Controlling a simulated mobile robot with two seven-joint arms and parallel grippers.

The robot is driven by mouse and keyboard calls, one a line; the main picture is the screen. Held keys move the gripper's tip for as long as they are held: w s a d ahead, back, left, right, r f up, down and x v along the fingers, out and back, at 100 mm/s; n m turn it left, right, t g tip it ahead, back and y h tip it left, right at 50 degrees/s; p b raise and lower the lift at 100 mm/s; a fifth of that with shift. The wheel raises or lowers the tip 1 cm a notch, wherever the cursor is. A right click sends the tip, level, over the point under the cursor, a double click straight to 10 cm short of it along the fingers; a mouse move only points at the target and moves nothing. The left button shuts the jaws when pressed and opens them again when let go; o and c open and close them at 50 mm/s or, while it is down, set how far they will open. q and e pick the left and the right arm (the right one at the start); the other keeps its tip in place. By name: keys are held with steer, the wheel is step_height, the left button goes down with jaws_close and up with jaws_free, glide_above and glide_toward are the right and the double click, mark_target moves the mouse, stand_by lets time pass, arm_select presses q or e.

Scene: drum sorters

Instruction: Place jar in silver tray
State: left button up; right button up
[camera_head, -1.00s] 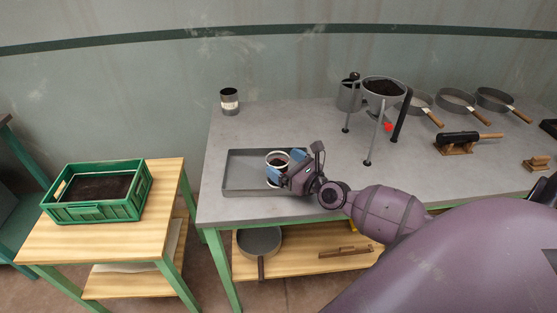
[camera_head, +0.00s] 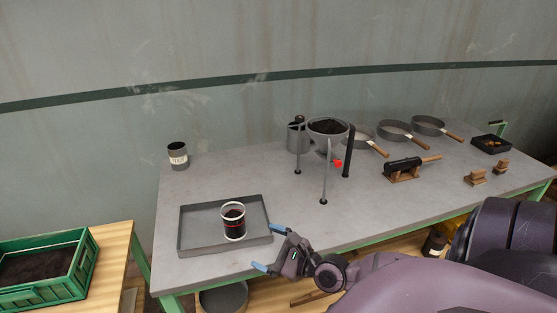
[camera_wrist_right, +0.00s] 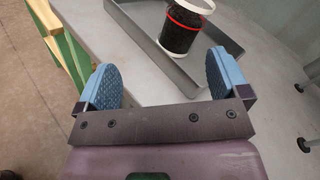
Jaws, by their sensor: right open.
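The jar (camera_head: 233,222), dark with a white rim and a red band, stands upright in the silver tray (camera_head: 190,245), right of the tray's middle. In the right wrist view the jar (camera_wrist_right: 180,35) stands beyond my fingers inside the tray wall (camera_wrist_right: 150,50). My right gripper (camera_head: 268,248) is open and empty, with blue fingertips, just right of the tray's front corner and apart from the jar. In the right wrist view its two blue pads (camera_wrist_right: 165,82) are wide apart with nothing between them. My left gripper is not in view.
A grey labelled can (camera_head: 177,157) stands at the table's back left. A funnel on a tripod (camera_head: 327,140), several round sieves (camera_head: 395,131) and a black roller (camera_head: 403,168) stand to the right. A green crate (camera_head: 75,275) is at the left.

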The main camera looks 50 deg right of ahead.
steer(key=s+a+f+n+g+h, duration=0.2)
steer(key=s+a+f+n, duration=0.3)
steer(key=n, duration=0.9)
steer(key=s+a+f+n+g+h, duration=0.1)
steer(key=s+a+f+n+g, duration=0.3)
steer(key=n, duration=1.1)
steer(key=shift+s+a+f+n+h, duration=0.3)
steer(key=shift+s+a+f+h, duration=0.1)
steer(key=shift+s+f, duration=1.45)
